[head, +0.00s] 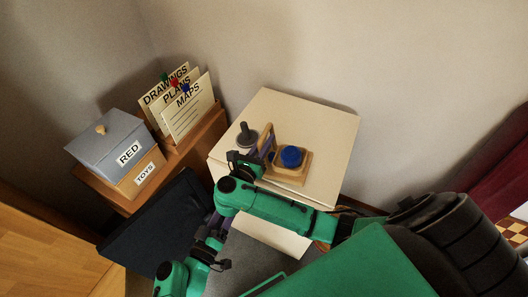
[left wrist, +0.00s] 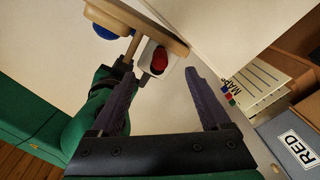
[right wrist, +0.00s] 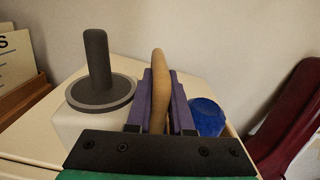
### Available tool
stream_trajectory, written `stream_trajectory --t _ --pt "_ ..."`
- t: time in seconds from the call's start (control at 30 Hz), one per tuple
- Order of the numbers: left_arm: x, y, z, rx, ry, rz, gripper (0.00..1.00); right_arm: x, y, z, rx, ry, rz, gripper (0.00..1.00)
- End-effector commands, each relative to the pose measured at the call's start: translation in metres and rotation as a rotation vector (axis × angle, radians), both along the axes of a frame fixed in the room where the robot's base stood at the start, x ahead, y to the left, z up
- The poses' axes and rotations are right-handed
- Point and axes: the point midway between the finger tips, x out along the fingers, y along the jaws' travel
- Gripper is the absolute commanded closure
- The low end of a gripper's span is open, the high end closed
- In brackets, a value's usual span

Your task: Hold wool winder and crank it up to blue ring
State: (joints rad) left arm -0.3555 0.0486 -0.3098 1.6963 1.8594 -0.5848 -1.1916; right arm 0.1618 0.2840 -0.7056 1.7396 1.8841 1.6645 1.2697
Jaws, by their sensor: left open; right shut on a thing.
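The wool winder stands on the pale cabinet top: a wooden base (head: 291,173) carries a round blue part (head: 291,156), with an upright wooden piece (head: 267,138) beside it. A grey disc with an upright peg (head: 247,134) is to the left; it also shows in the right wrist view (right wrist: 98,75). My right gripper (right wrist: 160,90) is shut on the upright wooden piece, one purple finger each side. My left gripper (left wrist: 165,85) is open and empty, before a white part holding a red piece (left wrist: 160,58). No separate blue ring can be told apart.
The cabinet top (head: 320,125) is clear behind and right of the winder. At the left a wooden shelf holds upright cards (head: 188,107) and a grey-lidded box (head: 115,145). My right arm crosses in front of the cabinet.

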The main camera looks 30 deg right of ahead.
Motion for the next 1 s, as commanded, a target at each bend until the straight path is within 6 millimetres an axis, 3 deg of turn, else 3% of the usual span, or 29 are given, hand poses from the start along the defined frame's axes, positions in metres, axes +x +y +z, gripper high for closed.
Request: stream_trajectory --t 0.5,0.83,0.87,1.0 --pt "0.055 -0.064 0.001 0.005 -0.007 -0.001 0.20 0.000 0.000 0.001 -0.002 -0.003 0.000 1.00" --pt "0.059 -0.070 0.001 0.007 -0.008 -0.001 0.20 0.000 0.000 0.001 -0.002 -0.003 -0.001 1.00" --pt "0.059 -0.070 0.001 0.007 -0.008 -0.001 0.24 0.000 0.000 0.001 -0.002 -0.003 -0.001 1.00" --pt "0.059 -0.069 0.001 0.007 -0.008 -0.001 0.77 0.000 0.000 0.001 -0.002 -0.003 -0.001 1.00"
